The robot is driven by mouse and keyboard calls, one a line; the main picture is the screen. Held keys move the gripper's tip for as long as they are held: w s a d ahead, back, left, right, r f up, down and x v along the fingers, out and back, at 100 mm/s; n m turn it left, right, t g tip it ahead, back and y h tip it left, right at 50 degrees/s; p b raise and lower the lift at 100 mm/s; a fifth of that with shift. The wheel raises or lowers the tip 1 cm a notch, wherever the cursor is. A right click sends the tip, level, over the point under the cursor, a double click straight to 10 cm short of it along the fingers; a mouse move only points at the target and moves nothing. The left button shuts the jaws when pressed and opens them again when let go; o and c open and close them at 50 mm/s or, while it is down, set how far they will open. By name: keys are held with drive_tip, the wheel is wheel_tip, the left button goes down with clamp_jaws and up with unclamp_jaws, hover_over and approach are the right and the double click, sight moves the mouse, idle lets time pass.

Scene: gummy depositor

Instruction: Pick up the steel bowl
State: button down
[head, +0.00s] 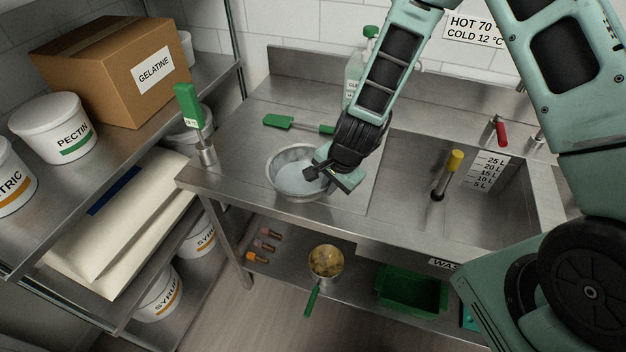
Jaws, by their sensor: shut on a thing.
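The steel bowl (276,187) is on the steel counter, left of the sink, in the head view. It looks upright and has something pale bluish-white inside. My gripper (318,174) is at the bowl's right rim, shut on that rim. The gripper and wrist hide the right part of the bowl. I cannot tell whether the bowl rests on the counter or is slightly above it.
A green-handled tool (290,123) lies behind the bowl. A clear bottle with a green cap (353,75) stands at the back. A green-handled tool (189,107) stands in a holder at the counter's left. The sink (405,185) is to the right, a shelf rack left.

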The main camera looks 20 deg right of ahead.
drive_tip(key=shift+r, duration=0.1)
wheel_tip(320, 180, up, 10)
drive_tip(key=shift+f+p, duration=0.1)
drive_tip(key=shift+p, duration=0.35)
idle(0.5)
